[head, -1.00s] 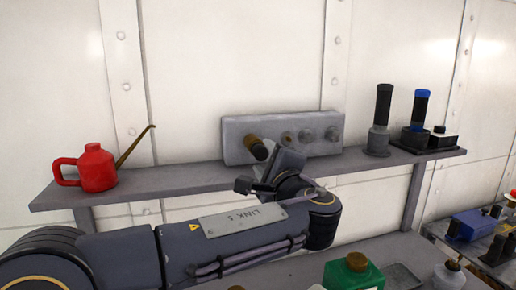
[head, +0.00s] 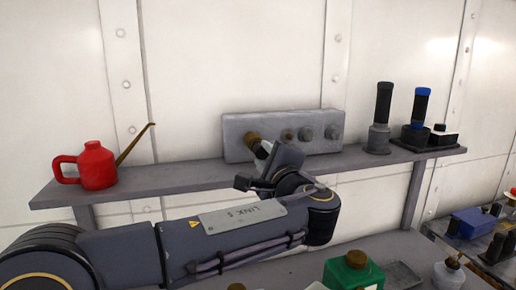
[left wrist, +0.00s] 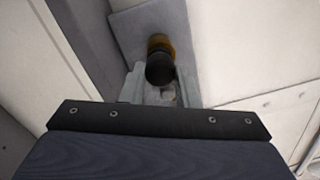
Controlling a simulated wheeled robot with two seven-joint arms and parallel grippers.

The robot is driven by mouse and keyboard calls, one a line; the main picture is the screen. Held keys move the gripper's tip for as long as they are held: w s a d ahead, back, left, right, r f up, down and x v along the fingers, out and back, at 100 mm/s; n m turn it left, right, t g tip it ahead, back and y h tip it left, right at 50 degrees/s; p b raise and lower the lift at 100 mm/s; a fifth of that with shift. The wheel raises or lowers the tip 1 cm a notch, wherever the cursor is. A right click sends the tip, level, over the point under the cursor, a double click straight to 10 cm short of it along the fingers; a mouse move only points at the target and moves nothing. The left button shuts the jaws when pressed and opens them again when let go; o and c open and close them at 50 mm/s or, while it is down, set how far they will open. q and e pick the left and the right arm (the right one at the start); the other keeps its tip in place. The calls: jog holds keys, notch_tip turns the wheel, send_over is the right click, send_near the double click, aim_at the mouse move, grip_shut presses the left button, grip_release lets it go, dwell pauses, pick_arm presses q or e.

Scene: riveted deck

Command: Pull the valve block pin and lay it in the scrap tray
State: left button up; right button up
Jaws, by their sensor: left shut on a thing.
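The grey valve block (head: 235,140) stands on the shelf against the wall. Its pin has a brown collar (head: 252,138) at the block's left end. In the left wrist view the pin's black end (left wrist: 160,70) sticks out from the brown collar, with the block (left wrist: 127,30) behind. My left gripper (head: 264,150) is at the pin, its jaws shut on it; its body hides most of the pin in the head view. The pin still appears seated in the block. A shallow grey tray (head: 405,274), perhaps the scrap tray, lies on the lower bench. My right gripper is not in view.
A red oil can (head: 97,166) stands on the shelf at left. Dark-handled tools (head: 380,120) stand at its right end. A green container (head: 352,272) and a small bottle (head: 449,275) flank the grey tray. A blue box (head: 474,223) sits farther right.

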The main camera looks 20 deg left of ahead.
pick_arm(q)
jog(key=b+v, duration=0.1)
jog(key=v, duration=0.5)
jog(key=shift+s+d+b, duration=0.25)
jog(key=shift+s+b, duration=0.05)
jog(key=shift+s, duration=0.05)
dwell(1.0)
dwell(0.5)
